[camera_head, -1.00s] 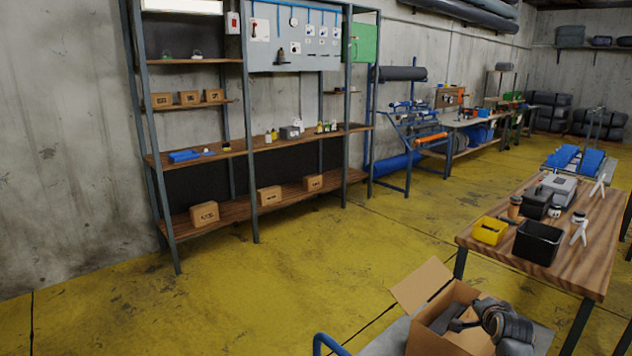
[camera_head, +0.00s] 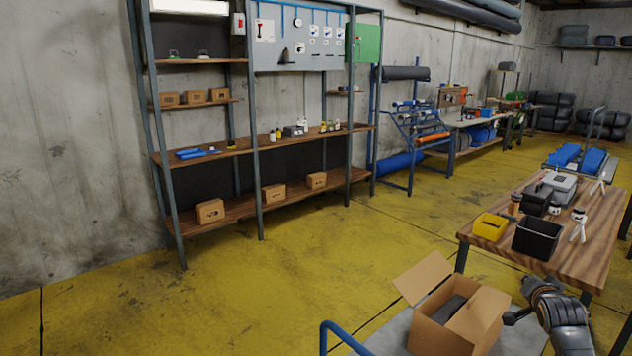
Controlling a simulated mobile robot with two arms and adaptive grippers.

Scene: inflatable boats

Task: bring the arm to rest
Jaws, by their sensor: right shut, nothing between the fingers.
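My right gripper (camera_head: 516,315) is at the lower right, beside the open cardboard box (camera_head: 447,338) and to its right. It is dark, shut and holds nothing that I can see. My right forearm comes in from the bottom right corner. The box has raised flaps, and a dark item (camera_head: 450,308) lies inside it. My left gripper does not show.
A wooden table (camera_head: 590,245) at the right bears a yellow bin (camera_head: 490,226), a black bin (camera_head: 537,239) and small items. A blue rail (camera_head: 345,338) curves at the bottom. Shelves (camera_head: 262,141) line the wall. The yellow floor (camera_head: 250,290) between is clear.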

